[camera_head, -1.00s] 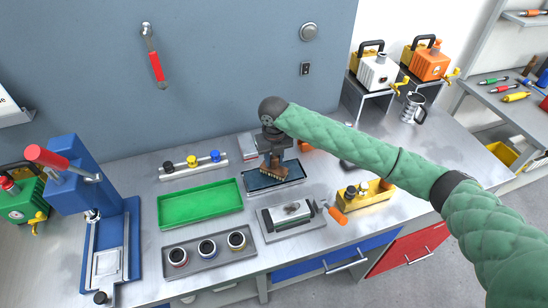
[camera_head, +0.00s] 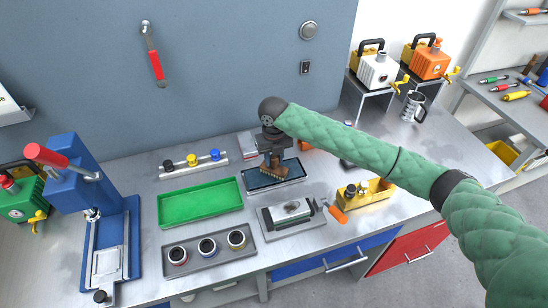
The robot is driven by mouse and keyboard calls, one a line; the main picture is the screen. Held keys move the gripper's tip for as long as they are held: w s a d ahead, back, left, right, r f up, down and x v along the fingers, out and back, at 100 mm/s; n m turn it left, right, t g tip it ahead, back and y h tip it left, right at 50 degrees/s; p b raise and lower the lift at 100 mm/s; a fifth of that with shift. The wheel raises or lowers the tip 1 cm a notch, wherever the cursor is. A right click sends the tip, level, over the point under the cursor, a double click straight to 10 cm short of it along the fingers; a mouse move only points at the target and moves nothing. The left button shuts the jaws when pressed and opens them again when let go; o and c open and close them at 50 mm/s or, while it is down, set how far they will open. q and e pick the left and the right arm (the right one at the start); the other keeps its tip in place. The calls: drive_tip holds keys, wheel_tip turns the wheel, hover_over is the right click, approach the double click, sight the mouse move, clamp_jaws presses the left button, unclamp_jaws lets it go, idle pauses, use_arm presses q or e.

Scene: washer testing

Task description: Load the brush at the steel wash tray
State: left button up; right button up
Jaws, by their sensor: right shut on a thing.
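My right gripper (camera_head: 274,158) points down over the steel wash tray (camera_head: 292,179), a shallow tray with a dark bluish inside, in the middle of the bench. It is shut on a brush (camera_head: 276,173) with tan-brown bristles. The bristles are at the tray, toward its left half; I cannot tell how deep they sit. The gripper hides the back of the tray and the brush's upper part. My left gripper does not show.
A green tray (camera_head: 200,203) lies to the left, with a grey tray of three cups (camera_head: 209,248) in front. A vise-like fixture (camera_head: 292,214) stands before the wash tray. A blue press (camera_head: 85,205) is at left, a yellow fixture (camera_head: 366,194) at right.

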drive_tip(key=shift+f, duration=0.1)
drive_tip(key=shift+r+p, duration=0.95)
drive_tip(key=shift+r, duration=0.15)
drive_tip(key=shift+r+p, duration=1.7)
drive_tip(key=shift+r, duration=0.8)
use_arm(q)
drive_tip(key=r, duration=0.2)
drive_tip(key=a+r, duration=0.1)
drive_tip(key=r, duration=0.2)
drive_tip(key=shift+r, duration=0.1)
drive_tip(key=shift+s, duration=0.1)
